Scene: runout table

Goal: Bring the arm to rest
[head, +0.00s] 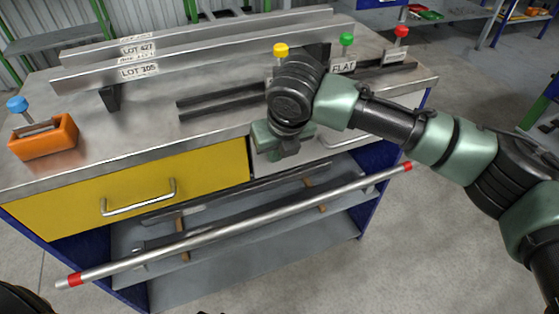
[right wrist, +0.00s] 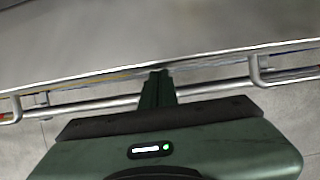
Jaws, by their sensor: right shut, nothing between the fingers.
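My right arm comes in from the right in the head view, with its green wrist at the front edge of the runout table (head: 225,130). My right gripper (right wrist: 157,78) is shut and empty in the right wrist view, its narrow green fingers close together and pointing toward the table's front edge. In the head view its fingertips are hard to make out against the wrist and drawer front.
A long metal rod (head: 235,222) with red ends crosses in front of the lower shelf. The yellow drawer (head: 130,185) has a protruding handle. An orange block (head: 43,140), metal bars labelled LOT 427 and LOT 305 (head: 200,55), and several coloured knobs stand on top.

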